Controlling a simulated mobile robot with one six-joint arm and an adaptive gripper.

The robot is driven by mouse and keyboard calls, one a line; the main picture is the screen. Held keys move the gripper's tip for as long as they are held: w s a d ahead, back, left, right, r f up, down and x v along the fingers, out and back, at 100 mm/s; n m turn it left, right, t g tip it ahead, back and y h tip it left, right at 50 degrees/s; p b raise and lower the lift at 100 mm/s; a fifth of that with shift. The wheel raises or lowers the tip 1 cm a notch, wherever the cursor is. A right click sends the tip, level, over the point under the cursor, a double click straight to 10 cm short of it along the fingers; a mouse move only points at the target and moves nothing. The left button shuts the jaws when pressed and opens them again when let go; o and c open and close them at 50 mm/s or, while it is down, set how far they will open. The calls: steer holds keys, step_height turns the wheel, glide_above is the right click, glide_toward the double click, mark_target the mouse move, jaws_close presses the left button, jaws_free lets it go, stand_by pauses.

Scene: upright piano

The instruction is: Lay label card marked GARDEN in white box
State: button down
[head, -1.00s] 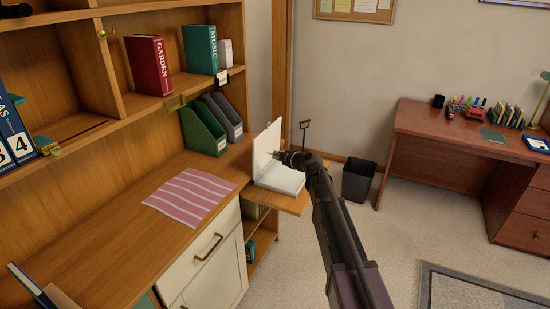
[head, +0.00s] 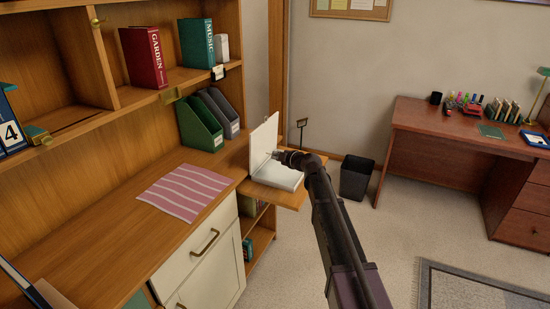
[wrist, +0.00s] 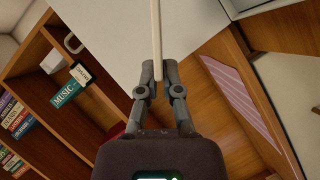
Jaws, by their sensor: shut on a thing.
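The white box (head: 284,178) lies open on a small wooden side shelf, its lid (head: 264,138) standing upright at its left. In the head view my gripper (head: 275,154) is at the lid, above the box. In the wrist view my gripper (wrist: 158,70) is shut on a thin pale piece (wrist: 155,30), seen edge-on. In the head view the card is too small or hidden to make out.
The red GARDEN book (head: 144,57) and green MUSIC book (head: 196,43) stand on the shelf. Green and grey file holders (head: 199,128) stand below, near a striped cloth (head: 187,192) on the wooden desk (head: 120,235). A black bin (head: 356,177) stands on the floor.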

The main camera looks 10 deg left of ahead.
steer(key=shift+w+d+f+b, duration=0.1)
steer(key=shift+w+f+b, duration=0.25)
steer(key=shift+f+b, duration=0.4)
steer(key=shift+w+d+f+b, duration=0.15)
steer(key=shift+w+f+b, duration=0.2)
steer(key=shift+f+b, duration=0.35)
steer(key=shift+w+d+f+b, duration=0.1)
steer(key=shift+w+f+b, duration=0.25)
steer(key=shift+f+b, duration=0.4)
steer(key=shift+w+d+f+b, duration=0.1)
steer(key=shift+w+f+b, duration=0.1)
steer(key=shift+f+b, duration=0.85)
steer(key=shift+w+d+f+b, duration=0.1)
steer(key=shift+w+f+b, duration=0.1)
steer(key=shift+f+b, duration=0.85)
steer(key=shift+f, duration=0.1)
steer(key=c, duration=0.7)
jaws_free()
steer(key=shift+p, duration=0.3)
